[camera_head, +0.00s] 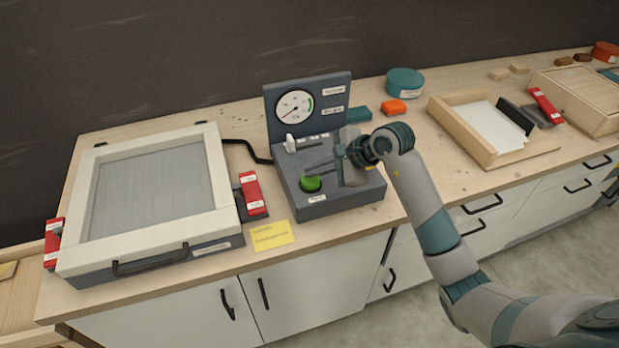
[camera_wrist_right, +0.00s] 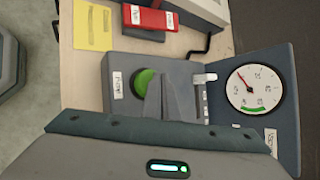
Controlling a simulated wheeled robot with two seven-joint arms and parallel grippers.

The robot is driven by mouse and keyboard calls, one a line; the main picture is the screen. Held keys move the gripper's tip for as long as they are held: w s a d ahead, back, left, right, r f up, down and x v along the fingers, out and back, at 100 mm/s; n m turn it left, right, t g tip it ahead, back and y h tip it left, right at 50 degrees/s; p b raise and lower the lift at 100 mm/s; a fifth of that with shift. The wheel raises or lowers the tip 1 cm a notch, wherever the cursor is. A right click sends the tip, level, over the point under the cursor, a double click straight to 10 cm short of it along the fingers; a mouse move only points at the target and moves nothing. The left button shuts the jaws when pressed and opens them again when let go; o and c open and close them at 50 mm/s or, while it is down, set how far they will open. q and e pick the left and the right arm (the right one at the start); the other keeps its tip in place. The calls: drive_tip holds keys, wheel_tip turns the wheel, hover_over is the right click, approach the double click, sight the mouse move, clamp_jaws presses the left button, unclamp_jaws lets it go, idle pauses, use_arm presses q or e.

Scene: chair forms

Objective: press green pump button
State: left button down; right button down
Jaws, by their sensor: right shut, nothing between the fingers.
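The green pump button (camera_head: 311,183) is a round knob on the sloped top of a dark grey control box (camera_head: 345,198), at its front left. It also shows in the right wrist view (camera_wrist_right: 145,82), partly covered by my fingers. My right gripper (camera_head: 308,172) is shut and empty, with its fingers reaching left over the box close to the button. In the right wrist view the closed fingertips (camera_wrist_right: 163,80) overlap the button's edge; I cannot tell whether they touch it. My left gripper is not in view.
The box's upright panel carries a round gauge (camera_head: 295,106); a white lever (camera_head: 290,142) sits below it. A framed press (camera_head: 150,195) with red clamps (camera_head: 252,193) stands to the left. A yellow note (camera_head: 271,236) lies in front. An orange block (camera_head: 393,107) and teal round tin (camera_head: 405,82) stand behind right.

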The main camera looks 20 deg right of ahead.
sight(314, 181)
drive_tip(key=shift+f+b, duration=0.55)
drive_tip(key=shift+f, duration=0.05)
idle(0.6)
drive_tip(key=shift+r, duration=0.2)
drive_tip(key=shift+r+p, duration=0.45)
drive_tip(key=shift+r, duration=0.4)
wheel_tip(314, 181, up, 6)
drive_tip(key=p, duration=0.3)
idle(0.5)
drive_tip(key=shift+a, duration=0.1)
idle(1.1)
